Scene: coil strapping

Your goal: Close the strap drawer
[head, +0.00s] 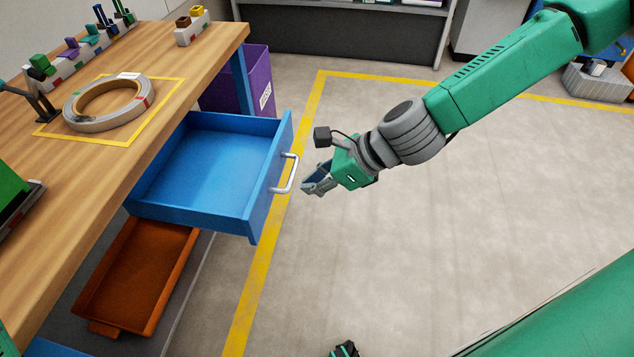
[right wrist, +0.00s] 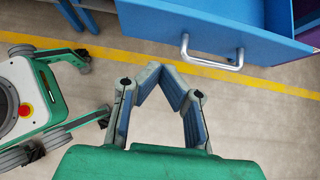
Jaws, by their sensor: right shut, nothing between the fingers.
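The blue strap drawer (head: 215,160) stands pulled far out from under the wooden workbench (head: 150,40), and its inside looks empty. Its silver bar handle (head: 287,174) is on the front panel, which faces right. My right gripper (head: 308,187) is just to the right of the handle, pointing at it, with a small gap. In the right wrist view, the fingertips (right wrist: 160,69) meet with nothing between them. The handle (right wrist: 212,56) lies ahead and to the right of them there, apart from the fingers.
A strapped steel coil (head: 108,103) lies on the bench inside a yellow square. An orange tray (head: 135,275) sits below the drawer. A purple bin (head: 258,85) stands behind the drawer. The floor right of the drawer is clear, with a yellow line (head: 262,265) across it.

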